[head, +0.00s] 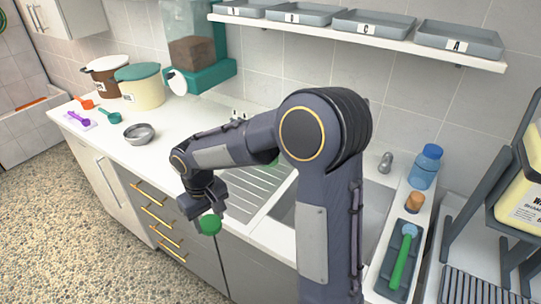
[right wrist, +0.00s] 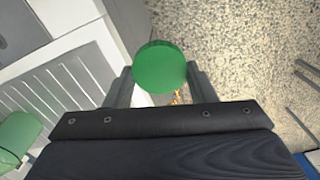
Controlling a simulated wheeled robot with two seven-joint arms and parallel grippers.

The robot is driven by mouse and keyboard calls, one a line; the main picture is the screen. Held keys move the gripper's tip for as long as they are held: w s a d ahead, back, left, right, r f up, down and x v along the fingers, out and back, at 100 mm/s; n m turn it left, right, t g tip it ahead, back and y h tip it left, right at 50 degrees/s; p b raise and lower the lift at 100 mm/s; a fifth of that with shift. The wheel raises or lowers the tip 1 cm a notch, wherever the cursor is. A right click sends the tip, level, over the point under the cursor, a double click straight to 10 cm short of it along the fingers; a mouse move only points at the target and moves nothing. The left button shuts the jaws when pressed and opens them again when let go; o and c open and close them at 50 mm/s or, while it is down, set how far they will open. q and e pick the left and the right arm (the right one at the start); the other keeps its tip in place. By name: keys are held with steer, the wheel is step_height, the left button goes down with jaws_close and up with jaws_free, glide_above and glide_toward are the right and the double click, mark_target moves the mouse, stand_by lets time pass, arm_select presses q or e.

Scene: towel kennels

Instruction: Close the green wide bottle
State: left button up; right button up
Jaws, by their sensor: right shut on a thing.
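My right gripper (head: 207,212) is shut on a round green lid (head: 210,225), held in front of the counter's edge, above the floor. In the right wrist view the lid (right wrist: 160,66) sits between the two fingertips (right wrist: 160,82), its flat face toward the camera. A green object (right wrist: 18,138), probably the green wide bottle, shows at the left edge of the right wrist view by the ribbed drainer. My left gripper is not in view.
The ribbed drainer (head: 250,190) and sink (head: 372,215) lie behind my arm. A steel bowl (head: 139,133), spoons and tubs stand on the left counter. A blue bottle (head: 426,167) and a tray with a green brush (head: 402,258) are at right. Shelf trays hang above.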

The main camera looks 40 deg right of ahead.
step_height(320, 180, down, 11)
steer(key=a, duration=0.1)
steer(key=shift+a, duration=0.15)
steer(key=shift+s+r, duration=0.1)
